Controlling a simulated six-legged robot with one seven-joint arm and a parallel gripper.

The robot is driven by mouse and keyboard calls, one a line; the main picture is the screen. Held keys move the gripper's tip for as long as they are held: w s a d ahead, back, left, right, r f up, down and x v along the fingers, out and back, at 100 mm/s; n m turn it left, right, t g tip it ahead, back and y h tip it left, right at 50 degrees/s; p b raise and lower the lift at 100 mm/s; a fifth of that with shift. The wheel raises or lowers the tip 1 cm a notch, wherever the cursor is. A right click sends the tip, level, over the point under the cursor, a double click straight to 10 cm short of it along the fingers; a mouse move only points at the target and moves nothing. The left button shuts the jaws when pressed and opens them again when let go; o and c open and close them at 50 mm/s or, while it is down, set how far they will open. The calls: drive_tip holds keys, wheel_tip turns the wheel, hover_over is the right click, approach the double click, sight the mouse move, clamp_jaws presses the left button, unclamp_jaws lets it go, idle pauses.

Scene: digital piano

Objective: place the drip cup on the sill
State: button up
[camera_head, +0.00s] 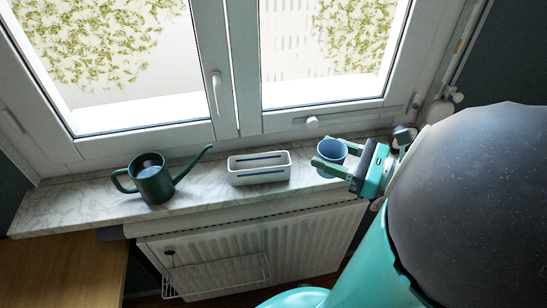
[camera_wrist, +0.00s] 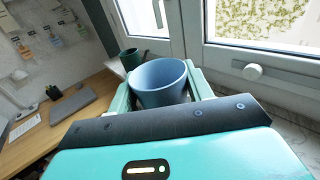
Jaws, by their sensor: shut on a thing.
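The drip cup (camera_head: 331,151) is a small blue open-topped cup. My gripper (camera_head: 330,158) is shut on it at the right part of the marble sill (camera_head: 215,207). In the wrist view the cup (camera_wrist: 160,84) stands nearly upright between the two fingers (camera_wrist: 163,88), with its opening upward. The cup appears over the sill or just at its surface. I cannot tell whether its base touches the marble, as the fingers hide the lower part.
A dark green watering can (camera_head: 153,183) stands on the sill at the left. A white rectangular planter (camera_head: 259,168) is left of the cup. The window frame (camera_head: 225,128) rises behind. A radiator (camera_head: 250,243) is below the sill, and a wooden desk (camera_head: 65,270) is at the lower left.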

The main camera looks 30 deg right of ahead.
drive_tip(key=w+d+f, duration=0.2)
drive_tip(key=w+f, duration=0.1)
drive_tip(key=w, duration=0.1)
drive_tip(key=w+d+f, duration=0.1)
drive_tip(key=w+f, duration=0.1)
drive_tip(key=w, duration=0.1)
drive_tip(key=w+d+f, duration=0.2)
drive_tip(key=w+f, duration=0.1)
drive_tip(key=w, duration=0.1)
drive_tip(key=shift+w+d+f, duration=0.3)
drive_tip(key=shift+d+f, duration=0.05)
drive_tip(key=shift+w+d+f, duration=0.1)
drive_tip(key=shift+w+f, duration=0.25)
drive_tip(key=shift+f, duration=0.15)
drive_tip(key=shift+w+d+f, duration=0.1)
drive_tip(key=shift+w+f, duration=0.05)
drive_tip(key=shift+f, duration=1.5)
drive_tip(key=shift+f, duration=0.2)
drive_tip(key=o, duration=1)
drive_tip(key=shift+c, duration=0.2)
drive_tip(key=shift+r, duration=0.25)
drive_tip(key=v, duration=1.2)
